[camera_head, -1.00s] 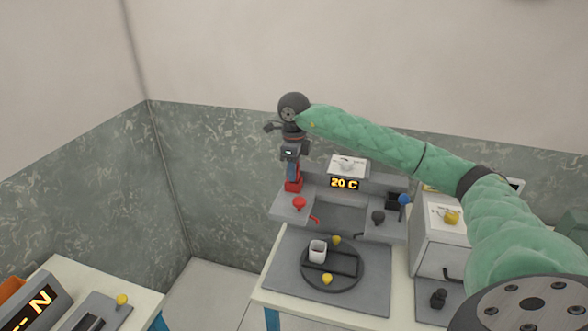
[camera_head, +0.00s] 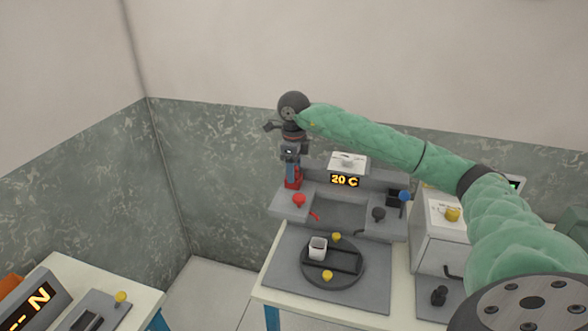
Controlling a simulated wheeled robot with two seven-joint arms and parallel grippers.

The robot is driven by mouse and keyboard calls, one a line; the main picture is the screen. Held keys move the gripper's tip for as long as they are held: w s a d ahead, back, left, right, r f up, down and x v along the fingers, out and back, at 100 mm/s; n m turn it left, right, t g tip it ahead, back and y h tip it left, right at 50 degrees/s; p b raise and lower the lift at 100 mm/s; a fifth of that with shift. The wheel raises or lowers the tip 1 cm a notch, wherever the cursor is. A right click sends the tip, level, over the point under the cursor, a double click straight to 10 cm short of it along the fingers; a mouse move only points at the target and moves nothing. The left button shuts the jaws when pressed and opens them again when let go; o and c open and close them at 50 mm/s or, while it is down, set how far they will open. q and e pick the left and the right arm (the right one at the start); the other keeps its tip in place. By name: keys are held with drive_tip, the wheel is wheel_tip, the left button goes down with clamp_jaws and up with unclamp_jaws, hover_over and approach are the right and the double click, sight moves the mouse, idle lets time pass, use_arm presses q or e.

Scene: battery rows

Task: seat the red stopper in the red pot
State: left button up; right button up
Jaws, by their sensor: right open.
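My right gripper (camera_head: 291,163) hangs pointing down at the back left corner of the grey station. Its jaws are open, but the gap between the fingers is too small to make out. A red block-like piece (camera_head: 293,183), perhaps the red pot, shows directly below the fingers; whether they touch it I cannot tell. A round red knob (camera_head: 299,200), perhaps the red stopper, sits on the left grey ledge in front of it. A small red lever (camera_head: 314,216) sticks out beside the knob. My left gripper is not in view.
A "20 C" display (camera_head: 344,180) stands at the back. My arm crosses above the right side.

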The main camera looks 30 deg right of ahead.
wheel_tip(320, 180, up, 6)
drive_tip(key=shift+r+b, duration=0.1)
drive_tip(key=shift+b, duration=1.15)
drive_tip(key=shift+r, duration=0.75)
drive_tip(key=shift+f, duration=0.1)
